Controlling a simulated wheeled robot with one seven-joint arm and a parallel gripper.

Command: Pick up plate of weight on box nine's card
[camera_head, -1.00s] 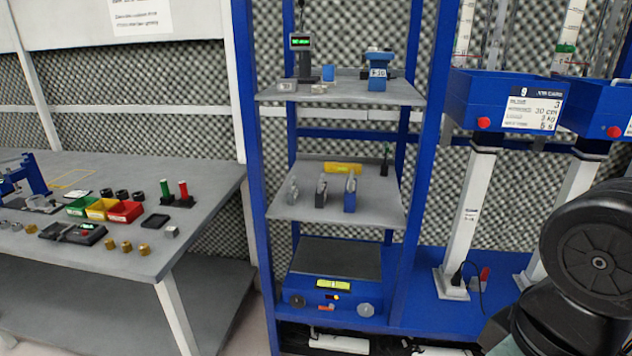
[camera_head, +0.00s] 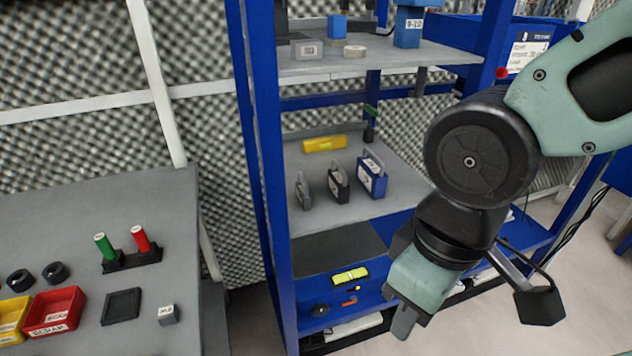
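Three handled weight plates stand upright on the middle shelf: a small grey one (camera_head: 304,190), a black one (camera_head: 338,182) and a larger blue one (camera_head: 372,177). They carry pale labels too small to read. Box nine's white card (camera_head: 527,48) is at the upper right, partly hidden behind my arm; its text is not legible now. My gripper (camera_head: 404,320) points down in front of the lower shelf, below and to the right of the plates, apart from them. I see no plate at it, and its finger opening is not clear.
The blue rack's left post (camera_head: 262,150) and the upper shelf (camera_head: 370,62) frame the plates. A yellow level (camera_head: 324,144) lies behind them. The workbench (camera_head: 120,240) at left holds bins, a tray and red and green cylinders.

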